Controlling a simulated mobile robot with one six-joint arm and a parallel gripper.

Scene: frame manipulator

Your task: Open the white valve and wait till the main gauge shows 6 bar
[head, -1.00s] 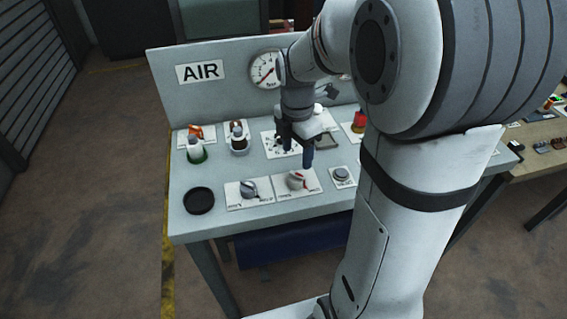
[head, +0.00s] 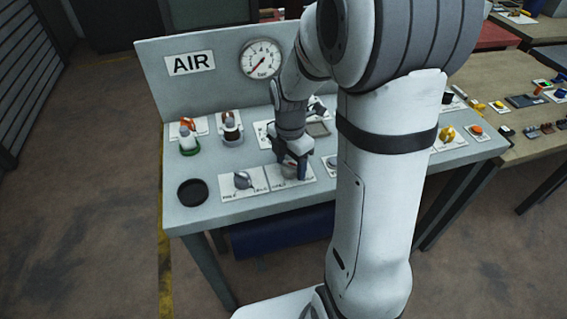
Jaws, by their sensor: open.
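The white valve (head: 288,170) is a round knob on a white plate (head: 297,190) near the bench's front; it showed a red mark earlier. My gripper (head: 292,168) is open and points down over this knob, with its fingers around or just above it; I cannot tell whether they touch. The fingers hide most of the knob, so its setting cannot be read. The main gauge (head: 262,59) is a round white dial marked "bar" on the back panel. Its needle points to the lower left, at the low end of the scale.
A grey knob (head: 242,181) sits on the plate to the left. The panel has an AIR sign (head: 190,63). My arm hides the bench's middle right; a yellow knob (head: 446,134) shows beyond.

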